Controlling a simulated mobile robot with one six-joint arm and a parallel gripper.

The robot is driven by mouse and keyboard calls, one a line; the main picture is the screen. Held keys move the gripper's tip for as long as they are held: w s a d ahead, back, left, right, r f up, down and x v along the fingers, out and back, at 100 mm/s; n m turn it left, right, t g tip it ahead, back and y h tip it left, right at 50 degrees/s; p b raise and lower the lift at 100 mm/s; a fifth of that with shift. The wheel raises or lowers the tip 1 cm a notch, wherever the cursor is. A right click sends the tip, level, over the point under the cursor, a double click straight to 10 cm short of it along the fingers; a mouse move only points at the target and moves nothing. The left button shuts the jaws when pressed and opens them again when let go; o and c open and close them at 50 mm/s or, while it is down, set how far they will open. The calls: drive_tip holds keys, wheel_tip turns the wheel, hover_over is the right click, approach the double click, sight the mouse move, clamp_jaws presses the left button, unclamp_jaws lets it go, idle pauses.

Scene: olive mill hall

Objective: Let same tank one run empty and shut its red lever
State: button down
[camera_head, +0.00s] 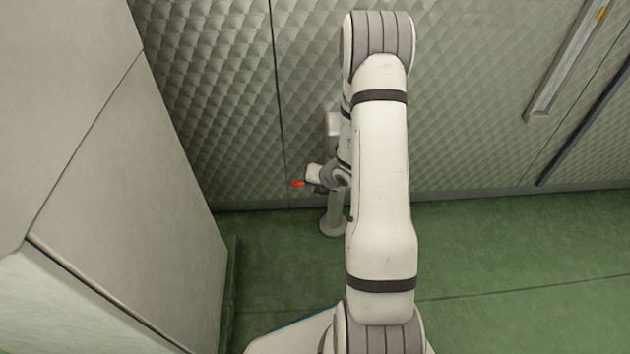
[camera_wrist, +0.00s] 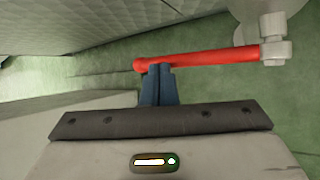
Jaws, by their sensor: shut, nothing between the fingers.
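The red lever (camera_wrist: 205,59) lies nearly level across the wrist view, with its grey pivot (camera_wrist: 274,50) at the right and its rounded free end at the left. My gripper (camera_wrist: 159,70) is shut and empty, with its dark fingertips right at the lever near the free end. I cannot tell whether they touch it. In the head view a small red piece of the lever (camera_head: 298,184) shows left of my gripper (camera_head: 314,178); my arm hides the rest. The tank (camera_head: 215,90) appears as a tall dimpled metal wall; its level does not show.
A smooth pale panelled body (camera_head: 120,170) stands close on the left. The green floor (camera_head: 520,245) is open at the right. A slim sight strip (camera_head: 568,62) and a dark bar (camera_head: 588,118) run up the metal wall at the upper right.

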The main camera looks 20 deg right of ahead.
drive_tip(key=s+a+r+p, duration=0.2)
drive_tip(key=s+r+p, duration=0.3)
drive_tip(key=r, duration=0.7)
drive_tip(key=shift+s, duration=0.65)
drive_tip(key=s+a+r+n+g+y+p, duration=0.1)
drive_tip(key=s+a+r+n+p, duration=0.1)
drive_tip(key=a+r+n+p, duration=0.45)
drive_tip(key=s+a+r+n+g+y+p, duration=0.1)
drive_tip(key=s+a+r+n+y+p, duration=0.15)
drive_tip(key=r+n, duration=0.8)
drive_tip(key=s+a+r+n+g+p, duration=0.15)
drive_tip(key=a+r+n+p, duration=0.35)
drive_tip(key=r, duration=0.8)
drive_tip(key=s+d+r+n+h+p, duration=0.3)
drive_tip(key=s+r+n+p, duration=0.3)
drive_tip(key=r+n, duration=0.3)
drive_tip(key=s+d+r+n+g+h+p, duration=0.1)
drive_tip(key=s+d+r+n+h+p, duration=0.1)
drive_tip(key=s+r+n+p, duration=0.5)
wheel_tip(320, 180, up, 5)
drive_tip(key=n+h+p, duration=0.1)
drive_tip(key=n, duration=0.2)
drive_tip(key=shift+s+d+h, duration=0.25)
drive_tip(key=shift+d+h, duration=0.1)
drive_tip(key=shift+d, duration=0.05)
drive_tip(key=shift+d+g, duration=0.1)
drive_tip(key=shift+g, duration=0.15)
